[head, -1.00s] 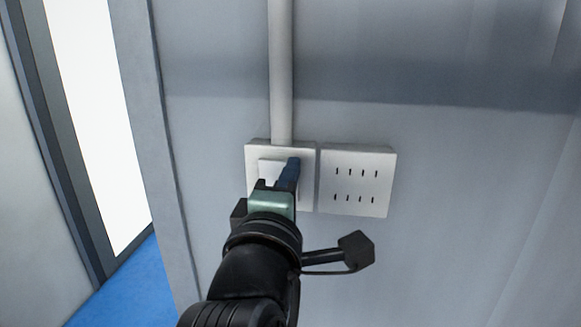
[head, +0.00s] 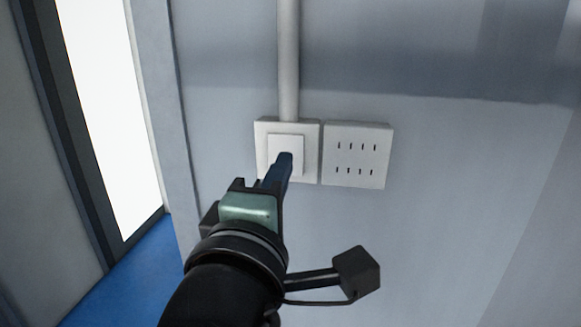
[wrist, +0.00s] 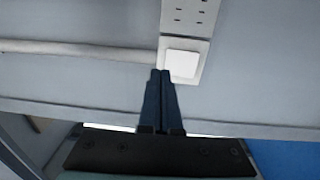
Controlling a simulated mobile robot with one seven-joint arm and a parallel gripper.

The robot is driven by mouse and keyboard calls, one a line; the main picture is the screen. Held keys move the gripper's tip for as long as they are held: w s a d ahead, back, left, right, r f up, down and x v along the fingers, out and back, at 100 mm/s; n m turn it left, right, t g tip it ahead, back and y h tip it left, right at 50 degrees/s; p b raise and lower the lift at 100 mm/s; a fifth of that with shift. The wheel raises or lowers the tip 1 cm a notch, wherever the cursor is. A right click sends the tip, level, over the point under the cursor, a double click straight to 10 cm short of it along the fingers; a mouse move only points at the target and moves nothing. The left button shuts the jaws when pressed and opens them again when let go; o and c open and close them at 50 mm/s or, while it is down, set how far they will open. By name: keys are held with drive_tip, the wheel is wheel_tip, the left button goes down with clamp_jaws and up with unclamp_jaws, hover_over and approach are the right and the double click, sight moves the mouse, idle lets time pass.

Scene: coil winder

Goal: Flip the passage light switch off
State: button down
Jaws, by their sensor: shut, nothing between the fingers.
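The light switch (head: 286,143) is a white square rocker in a white wall plate, below a vertical conduit. It also shows in the wrist view (wrist: 184,64), right of my fingertips. My gripper (head: 285,156) is shut and empty, its blue fingers together. In the head view the fingertips overlap the lower part of the rocker. In the wrist view (wrist: 160,72) they lie at the plate's edge beside the rocker. I cannot tell whether they touch it. Which way the rocker is tipped is not clear.
A white socket plate (head: 357,156) with several slots sits right of the switch. The conduit (head: 288,60) runs up the grey wall. A bright doorway or window (head: 110,110) and blue floor (head: 135,280) are at left. The wall to the right is bare.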

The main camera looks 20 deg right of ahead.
drive_tip(key=s+a+r+m+t+y, duration=0.4)
drive_tip(key=a+r+m+t+y, duration=0.1)
drive_tip(key=a+r+t, duration=0.1)
drive_tip(key=s+a+r+m+t+y+b, duration=0.1)
drive_tip(key=s+a+r+m+t+y, duration=0.2)
drive_tip(key=a+r+m+t+y, duration=0.2)
wheel_tip(320, 180, up, 6)
drive_tip(key=a+m+t, duration=0.1)
drive_tip(key=a, duration=0.2)
drive_tip(key=shift+s, duration=0.4)
idle(0.4)
